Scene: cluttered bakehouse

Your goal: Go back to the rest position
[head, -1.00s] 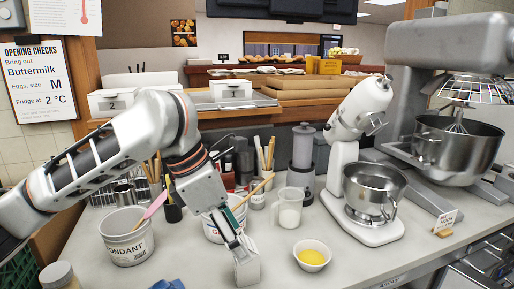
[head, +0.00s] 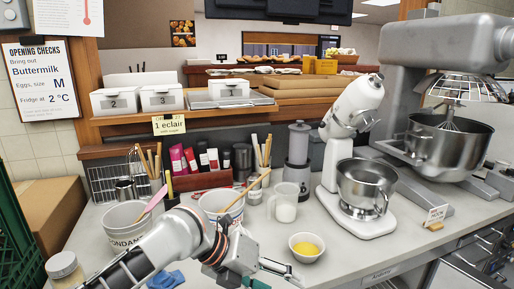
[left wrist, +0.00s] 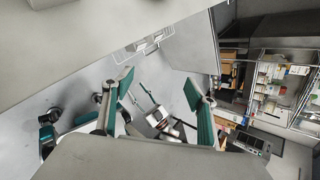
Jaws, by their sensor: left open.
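My left gripper (head: 278,276) is at the bottom middle of the head view, low in front of the counter, with its fingers pointing right. Its arm comes in from the lower left. In the left wrist view the two teal-padded fingers (left wrist: 158,86) stand wide apart with nothing between them. Beyond them that view shows grey floor (left wrist: 95,70) and the pale underside or edge of a surface.
A bowl of yellow liquid (head: 306,246) stands just right of the gripper. A fondant tub (head: 124,238), a second tub (head: 218,203), a blue cloth (head: 166,280) and a lidded jar (head: 64,268) are near the arm. A jug (head: 284,206) and a stand mixer (head: 362,215) stand behind. Green crate (head: 18,235) at left.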

